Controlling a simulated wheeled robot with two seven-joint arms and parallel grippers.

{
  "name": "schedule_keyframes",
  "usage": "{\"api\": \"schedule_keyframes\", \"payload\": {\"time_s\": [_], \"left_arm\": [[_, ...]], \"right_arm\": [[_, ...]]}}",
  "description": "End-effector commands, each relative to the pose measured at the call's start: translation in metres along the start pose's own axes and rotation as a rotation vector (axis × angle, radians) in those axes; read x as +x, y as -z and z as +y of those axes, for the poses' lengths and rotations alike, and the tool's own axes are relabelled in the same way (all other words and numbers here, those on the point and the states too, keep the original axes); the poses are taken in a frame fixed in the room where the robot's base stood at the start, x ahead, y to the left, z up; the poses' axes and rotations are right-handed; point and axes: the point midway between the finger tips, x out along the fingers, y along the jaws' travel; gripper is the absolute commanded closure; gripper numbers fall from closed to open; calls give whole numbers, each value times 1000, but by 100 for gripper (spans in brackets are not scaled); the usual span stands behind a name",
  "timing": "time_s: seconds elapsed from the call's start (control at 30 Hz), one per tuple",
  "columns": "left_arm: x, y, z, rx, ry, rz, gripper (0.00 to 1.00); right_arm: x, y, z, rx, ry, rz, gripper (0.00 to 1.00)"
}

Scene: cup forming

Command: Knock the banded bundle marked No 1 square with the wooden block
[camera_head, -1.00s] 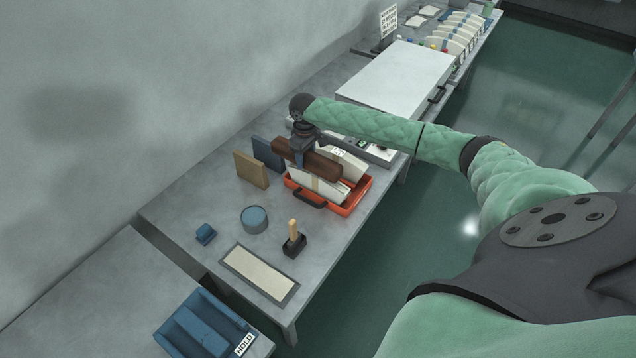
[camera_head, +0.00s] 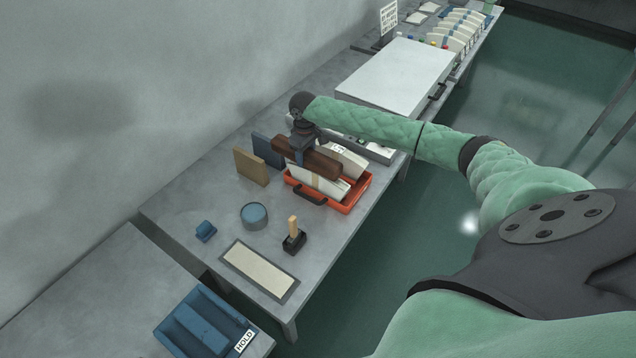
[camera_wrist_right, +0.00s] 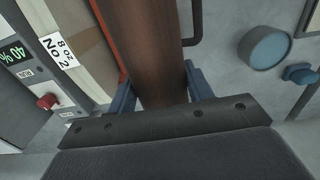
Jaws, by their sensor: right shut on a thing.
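The brown wooden block (camera_head: 318,163) is held by my right gripper (camera_head: 303,150), above the orange-red tray (camera_head: 343,208). It also shows between the blue fingers in the right wrist view (camera_wrist_right: 153,50). Two pale banded bundles lie in the tray. The front bundle (camera_head: 330,187) has a tan band and is partly under the block; I cannot read a mark on it. The rear bundle (camera_head: 350,162) carries a white label, which reads No 2, 8 oz in the right wrist view (camera_wrist_right: 58,50). I cannot tell whether the block touches a bundle. My left gripper is out of view.
A tan board (camera_head: 250,168) and a dark board (camera_head: 267,151) stand left of the tray. In front are a round blue-topped tin (camera_head: 254,215), a small blue object (camera_head: 206,231), a wooden-handled stamp (camera_head: 293,236) and a flat pad (camera_head: 258,270). A white-topped machine (camera_head: 400,75) stands behind.

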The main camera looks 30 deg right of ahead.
Motion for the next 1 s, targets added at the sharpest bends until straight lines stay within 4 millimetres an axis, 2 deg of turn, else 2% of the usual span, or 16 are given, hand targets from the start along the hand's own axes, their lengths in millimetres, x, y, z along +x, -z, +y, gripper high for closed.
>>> {"api": "schedule_keyframes", "payload": {"time_s": [0.1,0.33,0.8,1.0], "left_arm": [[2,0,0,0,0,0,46],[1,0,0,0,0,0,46],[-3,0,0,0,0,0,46],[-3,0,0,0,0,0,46]], "right_arm": [[11,0,0,1,-1,0,90],[9,0,1,0,-1,1,91],[-20,0,0,-1,-1,2,90],[-22,0,0,0,0,1,90]]}}
